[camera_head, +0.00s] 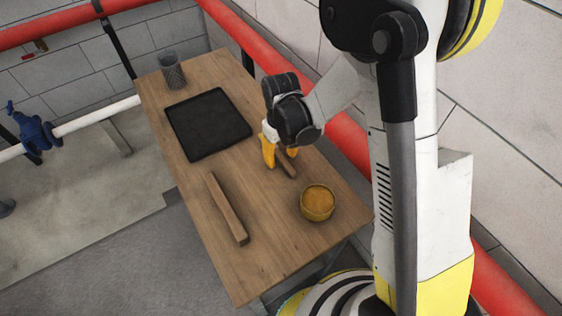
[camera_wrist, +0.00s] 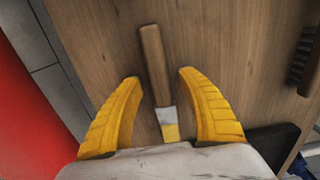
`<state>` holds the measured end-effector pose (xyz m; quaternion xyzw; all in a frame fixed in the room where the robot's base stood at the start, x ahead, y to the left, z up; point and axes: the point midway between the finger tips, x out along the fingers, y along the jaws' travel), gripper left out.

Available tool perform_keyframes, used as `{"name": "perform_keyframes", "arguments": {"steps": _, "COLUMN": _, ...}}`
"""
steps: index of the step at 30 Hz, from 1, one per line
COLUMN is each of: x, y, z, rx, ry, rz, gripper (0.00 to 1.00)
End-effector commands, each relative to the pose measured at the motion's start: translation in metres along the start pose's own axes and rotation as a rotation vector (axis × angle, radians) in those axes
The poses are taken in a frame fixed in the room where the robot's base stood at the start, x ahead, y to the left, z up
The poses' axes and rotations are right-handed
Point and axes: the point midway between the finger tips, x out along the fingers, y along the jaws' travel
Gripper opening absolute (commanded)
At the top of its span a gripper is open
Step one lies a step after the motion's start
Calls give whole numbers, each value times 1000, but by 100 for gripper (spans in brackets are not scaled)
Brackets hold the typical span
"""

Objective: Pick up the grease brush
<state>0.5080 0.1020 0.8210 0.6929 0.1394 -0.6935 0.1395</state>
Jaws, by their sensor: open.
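The grease brush (camera_wrist: 153,60) lies on the wooden table, with a wooden handle, a pale metal band and a yellowish tip. In the wrist view it lies between the two yellow fingers of my gripper (camera_wrist: 158,76), with clear space on both sides. Its handle points away from the palm. In the head view my gripper (camera_head: 281,160) is low over the right side of the table, and only part of the brush (camera_head: 288,165) shows beside the fingers. The gripper is open and holds nothing. The exact height of the fingertips above the table cannot be told.
A round tin of orange-yellow grease (camera_head: 318,202) stands right of my gripper. A wooden-backed brush (camera_head: 228,209) lies near the table's left edge; its dark bristles show in the wrist view (camera_wrist: 301,62). A black tray (camera_head: 208,123) and mesh cup (camera_head: 172,70) stand farther back. A red pipe (camera_head: 348,143) runs behind.

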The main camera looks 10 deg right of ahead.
Motion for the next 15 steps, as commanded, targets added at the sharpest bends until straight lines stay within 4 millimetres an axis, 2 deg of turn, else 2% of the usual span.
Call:
{"name": "perform_keyframes", "arguments": {"steps": 7, "x": 2, "y": 0, "z": 0, "rx": 0, "ry": 0, "rz": 0, "gripper": 46}}
{"name": "perform_keyframes", "arguments": {"steps": 11, "x": 2, "y": 0, "z": 0, "rx": 0, "ry": 0, "rz": 0, "gripper": 6}}
{"name": "perform_keyframes", "arguments": {"steps": 12, "x": 2, "y": 0, "z": 0, "rx": 0, "ry": 0, "rz": 0, "gripper": 0}}
{"name": "perform_keyframes", "arguments": {"steps": 15, "x": 2, "y": 0, "z": 0, "rx": 0, "ry": 0, "rz": 0, "gripper": 0}}
